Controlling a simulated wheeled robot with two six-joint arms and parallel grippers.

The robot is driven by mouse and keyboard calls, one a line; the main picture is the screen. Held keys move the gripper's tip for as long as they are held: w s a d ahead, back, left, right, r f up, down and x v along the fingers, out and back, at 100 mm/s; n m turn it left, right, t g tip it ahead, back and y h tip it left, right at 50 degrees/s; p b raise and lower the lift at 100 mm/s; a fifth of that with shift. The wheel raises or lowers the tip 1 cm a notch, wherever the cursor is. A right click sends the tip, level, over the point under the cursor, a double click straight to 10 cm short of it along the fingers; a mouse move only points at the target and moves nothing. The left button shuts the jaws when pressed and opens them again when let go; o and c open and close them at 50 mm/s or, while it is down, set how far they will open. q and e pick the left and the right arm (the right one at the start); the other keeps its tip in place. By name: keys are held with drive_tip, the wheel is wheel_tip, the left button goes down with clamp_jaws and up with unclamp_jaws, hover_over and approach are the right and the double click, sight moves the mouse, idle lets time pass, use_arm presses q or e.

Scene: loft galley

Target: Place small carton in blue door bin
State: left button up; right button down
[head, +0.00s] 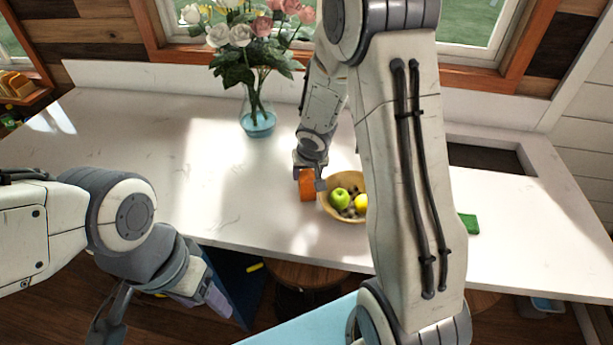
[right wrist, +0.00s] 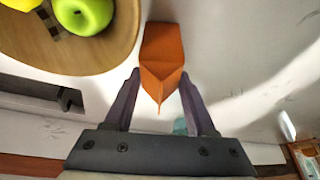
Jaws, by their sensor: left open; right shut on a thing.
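The small carton (head: 307,186) is orange with a folded, gabled top. It is at the counter beside the fruit bowl; I cannot tell whether it touches the counter. My right gripper (head: 310,178) is shut on it, and the right wrist view shows the carton (right wrist: 162,62) between the two fingers (right wrist: 160,100). My left gripper (head: 162,318) is open and empty at the lower left, below the counter's front edge. No blue door bin is clearly recognisable. A dark blue surface (head: 238,283) shows below the counter, partly behind my left arm.
A wooden bowl (head: 329,206) of fruit stands right beside the carton. A vase (head: 258,122) of flowers stands behind, and a green block (head: 468,224) lies to the right. A light blue panel (head: 300,327) is at the bottom. The counter's left part is clear.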

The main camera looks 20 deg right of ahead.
drive_tip(key=shift+f, duration=0.1)
drive_tip(key=shift+c, duration=1.1)
unclamp_jaws()
